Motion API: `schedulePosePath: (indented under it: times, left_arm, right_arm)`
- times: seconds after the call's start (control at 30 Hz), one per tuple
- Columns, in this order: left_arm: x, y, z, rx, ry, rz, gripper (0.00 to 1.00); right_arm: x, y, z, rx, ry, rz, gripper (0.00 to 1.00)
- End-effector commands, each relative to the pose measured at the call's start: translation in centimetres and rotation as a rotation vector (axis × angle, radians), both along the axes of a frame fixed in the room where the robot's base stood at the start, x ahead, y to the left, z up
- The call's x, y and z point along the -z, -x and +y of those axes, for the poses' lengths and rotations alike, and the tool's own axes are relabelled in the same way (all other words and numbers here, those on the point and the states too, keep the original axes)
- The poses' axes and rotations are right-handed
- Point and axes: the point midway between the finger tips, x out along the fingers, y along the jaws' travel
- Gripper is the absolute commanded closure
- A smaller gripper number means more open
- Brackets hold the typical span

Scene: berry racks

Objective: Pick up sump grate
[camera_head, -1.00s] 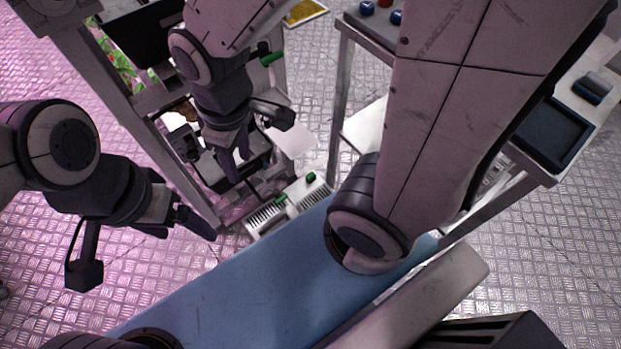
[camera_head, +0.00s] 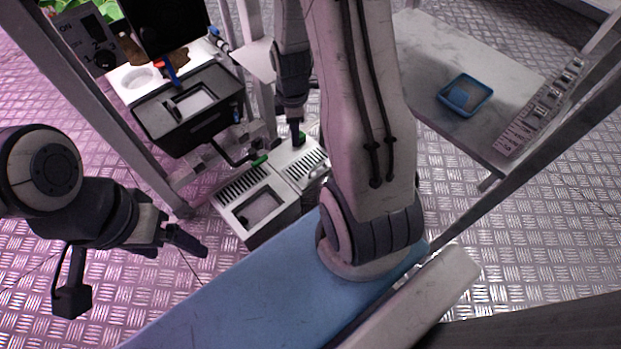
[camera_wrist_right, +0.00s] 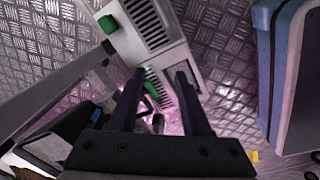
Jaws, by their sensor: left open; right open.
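The sump on the floor is a pale box (camera_head: 248,228) with dark slotted grates and green handles. One slotted grate (camera_head: 240,187) lies at its left, beside a rectangular opening; another slotted grate (camera_head: 309,167) lies at the right. One green handle (camera_head: 259,160) is at the back of the box, another (camera_head: 299,138) is below my right gripper (camera_head: 295,120). In the right wrist view my right gripper (camera_wrist_right: 160,76) is open; a green handle (camera_wrist_right: 151,90) shows between its fingers, and contact cannot be told. My left gripper (camera_head: 192,243) is open and empty, left of the box.
A black bin (camera_head: 190,110) stands behind the box on the left. A rack shelf (camera_head: 430,60) with a blue tray (camera_head: 465,94) is at the right. Metal posts rise on both sides of the box. My blue base lies just in front of it.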

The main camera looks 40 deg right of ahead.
Motion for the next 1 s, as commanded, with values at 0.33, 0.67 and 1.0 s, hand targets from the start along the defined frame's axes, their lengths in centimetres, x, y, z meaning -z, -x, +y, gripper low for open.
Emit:
schedulePosePath:
  times: [0.33, 0.67, 1.0]
  left_arm:
    - [1.6, 0.0, 0.0, 0.0, 0.001, -0.002, 0.16]
    - [3.7, 0.0, 0.0, 0.0, 0.001, -0.002, 0.16]
    - [5.8, 0.0, 0.0, 0.0, 0.001, -0.002, 0.16]
  right_arm:
    - [9.3, 1.6, -6.4, -0.496, 0.001, 0.072, 0.52]
    - [13.4, 2.0, -7.1, -0.588, -0.002, 0.078, 0.52]
    - [16.4, 1.9, -7.0, -0.587, 0.0, 0.076, 0.52]
